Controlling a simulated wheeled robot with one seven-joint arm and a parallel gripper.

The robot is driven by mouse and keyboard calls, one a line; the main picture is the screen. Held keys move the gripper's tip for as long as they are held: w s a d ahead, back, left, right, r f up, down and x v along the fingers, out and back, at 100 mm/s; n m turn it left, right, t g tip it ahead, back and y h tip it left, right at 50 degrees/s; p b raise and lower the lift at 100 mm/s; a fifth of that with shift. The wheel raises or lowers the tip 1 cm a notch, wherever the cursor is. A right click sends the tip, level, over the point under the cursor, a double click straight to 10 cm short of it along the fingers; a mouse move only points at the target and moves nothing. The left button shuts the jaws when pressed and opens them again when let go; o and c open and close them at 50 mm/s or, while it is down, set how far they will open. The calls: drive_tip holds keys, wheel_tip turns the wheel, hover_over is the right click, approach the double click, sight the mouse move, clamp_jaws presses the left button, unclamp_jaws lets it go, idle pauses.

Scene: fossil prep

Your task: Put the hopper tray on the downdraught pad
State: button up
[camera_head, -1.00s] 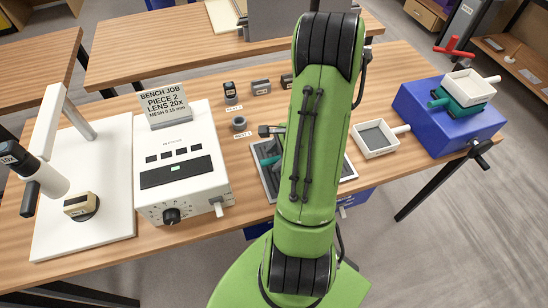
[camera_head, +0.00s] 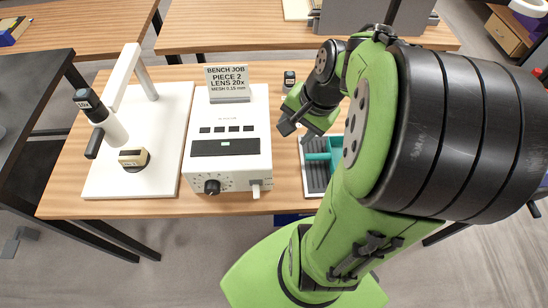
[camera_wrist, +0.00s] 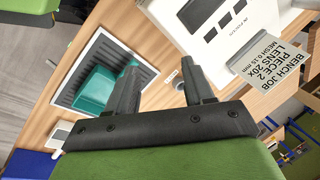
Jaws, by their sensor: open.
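The grey slatted pad with a pale frame, which looks like the downdraught pad (camera_head: 316,180), lies on the wooden bench right of the white instrument; the wrist view shows it too (camera_wrist: 104,48). A teal tray-like piece with a handle (camera_head: 318,157) sits on it, also seen in the wrist view (camera_wrist: 94,90). No label shows which piece is the hopper tray. My gripper (camera_head: 297,130) is open and empty, above the bench between the instrument and the pad. In the wrist view, its fingers (camera_wrist: 160,66) are apart, with one overlapping the teal piece's edge. My arm hides the right of the bench.
The white instrument (camera_head: 228,170) with a sign (camera_head: 228,82) stands left of my gripper. A microscope-like stand on a white base (camera_head: 110,184) is further left. A small dark block (camera_head: 289,80) stands behind. A white tray (camera_wrist: 58,136) and blue box (camera_wrist: 28,164) show at lower left.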

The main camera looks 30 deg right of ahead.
drive_tip(key=s+a+r+n+t, duration=0.1)
drive_tip(key=s+a+r+n, duration=0.2)
drive_tip(key=s+a+n, duration=0.1)
drive_tip(key=s+a+r+n+t+h, duration=0.1)
drive_tip(key=s+a+r+n, duration=0.2)
drive_tip(key=a+n, duration=0.4)
drive_tip(key=shift+s+a+r+n, duration=0.2)
drive_tip(key=shift+s+n, duration=0.3)
drive_tip(key=shift+n, duration=0.4)
drive_tip(key=shift+d, duration=0.15)
